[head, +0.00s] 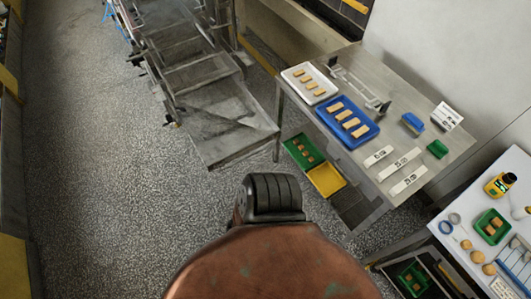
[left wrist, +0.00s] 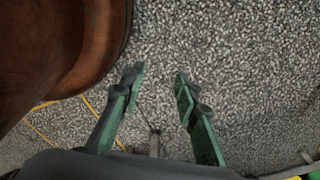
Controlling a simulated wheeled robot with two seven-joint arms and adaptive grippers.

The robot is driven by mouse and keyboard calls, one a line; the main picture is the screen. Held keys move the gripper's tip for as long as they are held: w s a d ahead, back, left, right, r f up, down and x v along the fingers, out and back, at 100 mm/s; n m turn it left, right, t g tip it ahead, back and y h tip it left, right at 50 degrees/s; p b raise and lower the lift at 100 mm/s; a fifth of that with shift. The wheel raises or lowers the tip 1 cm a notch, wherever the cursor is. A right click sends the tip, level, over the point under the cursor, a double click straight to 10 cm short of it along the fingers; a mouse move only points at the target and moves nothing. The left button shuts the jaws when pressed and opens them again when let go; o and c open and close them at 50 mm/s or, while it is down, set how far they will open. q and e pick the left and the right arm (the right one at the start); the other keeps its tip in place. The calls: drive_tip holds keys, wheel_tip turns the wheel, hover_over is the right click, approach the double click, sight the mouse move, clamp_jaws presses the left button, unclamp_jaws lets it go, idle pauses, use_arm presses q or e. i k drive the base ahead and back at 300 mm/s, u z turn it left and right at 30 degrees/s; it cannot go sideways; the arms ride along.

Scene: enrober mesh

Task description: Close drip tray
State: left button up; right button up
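A steel machine (head: 185,55) stands at the top centre-left of the head view. A flat grey metal tray (head: 240,138) projects from its near end, low over the floor, and looks pulled out. I take this to be the drip tray; how far it runs under the machine is hidden. My left gripper (left wrist: 157,76) shows in the left wrist view with its two green fingers apart and nothing between them, above speckled floor. It is not in the head view, and the tray is not recognisable in the wrist view. My right gripper is in neither view.
A steel table (head: 435,150) right of the tray holds a white tray (head: 310,83), a blue tray (head: 347,123) and labels. Green and yellow trays (head: 326,180) sit below it. A second table (head: 450,262) stands lower right. The speckled floor (head: 100,190) at left is clear.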

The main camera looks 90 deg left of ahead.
sight(223, 122)
drive_tip(key=i, duration=1)
drive_tip(key=u, duration=3.9)
